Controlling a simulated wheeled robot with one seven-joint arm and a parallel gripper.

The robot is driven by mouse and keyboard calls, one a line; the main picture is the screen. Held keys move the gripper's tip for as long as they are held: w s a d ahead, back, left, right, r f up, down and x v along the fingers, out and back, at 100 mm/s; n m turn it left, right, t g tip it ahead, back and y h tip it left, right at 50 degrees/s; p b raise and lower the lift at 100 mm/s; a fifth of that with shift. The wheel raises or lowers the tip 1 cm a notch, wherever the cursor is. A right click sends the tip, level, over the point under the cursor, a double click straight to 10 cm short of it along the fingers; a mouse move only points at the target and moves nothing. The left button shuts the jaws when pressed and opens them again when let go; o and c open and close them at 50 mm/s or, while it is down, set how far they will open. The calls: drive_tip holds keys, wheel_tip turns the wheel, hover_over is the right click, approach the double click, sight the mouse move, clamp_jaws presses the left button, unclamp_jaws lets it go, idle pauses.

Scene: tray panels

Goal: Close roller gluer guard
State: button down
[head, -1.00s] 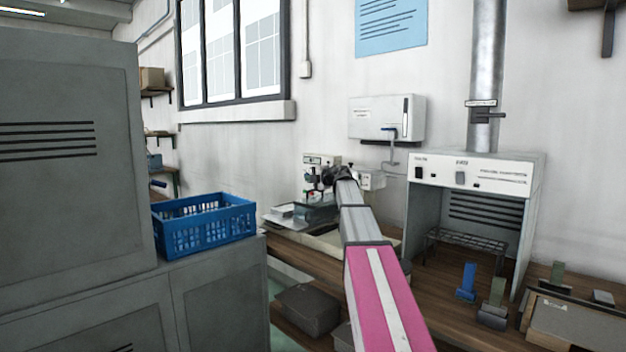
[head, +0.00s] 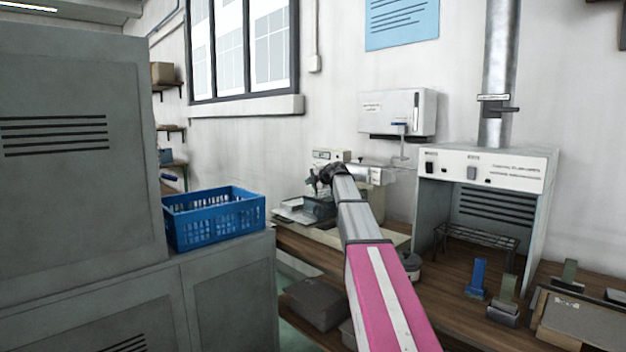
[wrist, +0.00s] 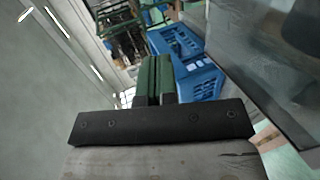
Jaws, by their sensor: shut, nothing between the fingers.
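The bench machine (head: 326,156) at the back of the bench, with a pale panel, appears to be the roller gluer. My arm covers much of it, and I cannot make out its guard or how far open that is. My arm reaches from the bottom of the head view to just in front of this machine. My gripper's green fingers (wrist: 154,80) are together and empty in the wrist view, pointing towards blue crates. In the head view the gripper is small and partly hidden at the arm's far end. No contact with the machine can be made out.
A blue crate (head: 214,218) stands on the grey cabinet (head: 75,150) at left. A fume hood (head: 485,170) with a duct stands right of my arm. Blue and green blocks sit on the bench (head: 450,300). A grey box (head: 318,303) lies below.

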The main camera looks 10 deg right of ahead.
sight(308, 195)
drive_tip(key=shift+w+a+f, duration=0.25)
drive_tip(key=shift+w+f, duration=0.2)
drive_tip(key=shift+f, duration=0.35)
drive_tip(key=shift+w+a+f+g+h, duration=0.15)
drive_tip(key=shift+f+g+h, duration=0.3)
drive_tip(key=shift+f+g, duration=0.25)
drive_tip(key=shift+w+a+f+g+h, duration=0.1)
drive_tip(key=shift+f+g+h, duration=0.35)
drive_tip(key=shift+f+g, duration=0.2)
